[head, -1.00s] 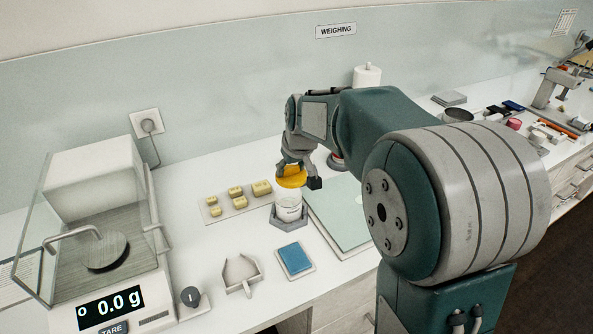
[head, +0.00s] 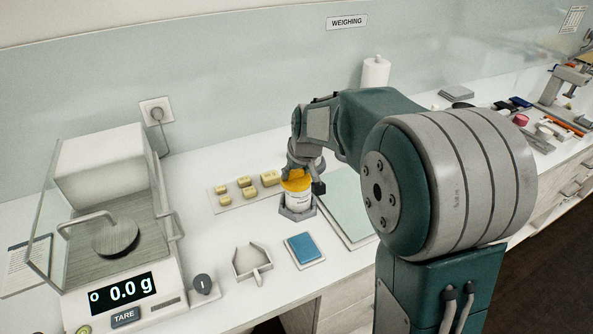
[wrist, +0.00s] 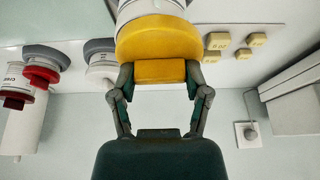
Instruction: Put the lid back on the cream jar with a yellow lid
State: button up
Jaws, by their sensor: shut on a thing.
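The yellow lid (head: 297,181) sits at the mouth of the white cream jar (head: 299,202), which stands upright in a grey holder (head: 297,213) on the counter. My gripper (head: 303,180) is shut on the lid from above. In the wrist view my gripper's fingers (wrist: 160,73) press on both sides of the lid's raised grip, and the yellow lid (wrist: 158,40) meets the white jar (wrist: 150,10) at the top edge. I cannot tell whether the lid is fully seated.
A tray of several yellow blocks (head: 228,205) lies left of the jar. A pale green mat (head: 348,205) lies right. Red-lidded jars (wrist: 42,63) show in the wrist view. A scale (head: 120,250) stands left.

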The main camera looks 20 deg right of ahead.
jog(key=shift+d, duration=0.5)
jog(key=shift+a, duration=0.15)
jog(key=shift+a, duration=0.35)
jog(key=shift+d+f, duration=0.1)
jog(key=shift+d, duration=0.15)
jog(key=shift+f, duration=0.45)
dwell(1.1)
